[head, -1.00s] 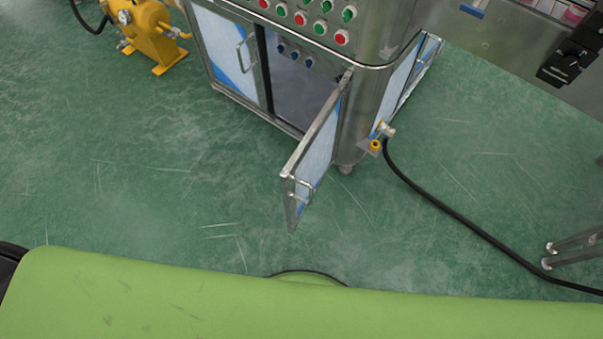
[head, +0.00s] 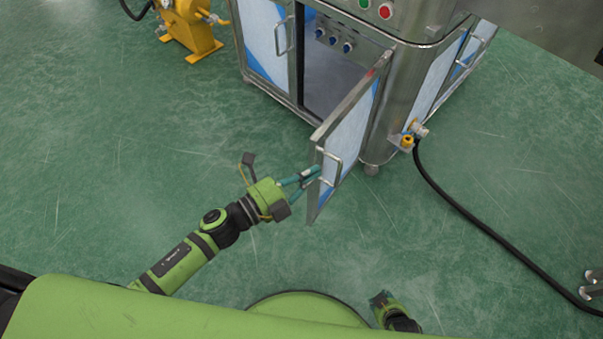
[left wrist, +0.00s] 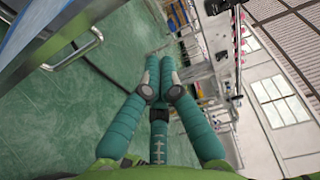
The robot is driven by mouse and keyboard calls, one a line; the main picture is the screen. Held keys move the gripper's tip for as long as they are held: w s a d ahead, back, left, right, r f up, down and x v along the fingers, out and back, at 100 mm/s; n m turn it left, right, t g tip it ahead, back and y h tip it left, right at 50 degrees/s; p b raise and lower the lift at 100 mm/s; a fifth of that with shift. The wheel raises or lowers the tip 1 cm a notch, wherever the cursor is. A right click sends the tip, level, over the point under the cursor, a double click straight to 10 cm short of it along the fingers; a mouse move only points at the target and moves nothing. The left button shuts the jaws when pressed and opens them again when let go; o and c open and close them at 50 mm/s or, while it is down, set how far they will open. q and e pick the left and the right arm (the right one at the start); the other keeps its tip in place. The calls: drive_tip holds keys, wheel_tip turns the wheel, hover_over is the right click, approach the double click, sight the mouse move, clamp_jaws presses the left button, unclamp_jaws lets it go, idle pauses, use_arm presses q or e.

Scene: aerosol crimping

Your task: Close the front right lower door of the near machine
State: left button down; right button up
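The front right lower door (head: 350,135) of the near machine (head: 390,65) stands open, swung out toward me. It has a metal frame, a pale panel with blue film and a bar handle (head: 331,168) near its free edge. In the left wrist view the handle (left wrist: 80,50) is at the upper left. My left gripper (head: 312,175) is at the door's free edge, by the handle. Its teal fingers (left wrist: 160,60) look drawn together at the tips, with nothing between them. I cannot tell whether they touch the door.
The open compartment (head: 335,80) shows a grey interior. A closed door (head: 262,40) is left of it. A yellow machine (head: 190,27) stands at the upper left. A black cable (head: 455,210) runs from the machine's side fitting across the floor. The green floor left of the door is clear.

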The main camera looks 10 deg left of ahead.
sight(318, 150)
use_arm(q)
drive_tip(key=shift+w+d, duration=0.25)
drive_tip(key=shift+w, duration=0.85)
drive_tip(key=shift+w+d, duration=0.2)
drive_tip(key=shift+w, duration=0.9)
drive_tip(key=shift+w+d, duration=0.25)
drive_tip(key=shift+w, duration=0.85)
drive_tip(key=shift+a, duration=0.15)
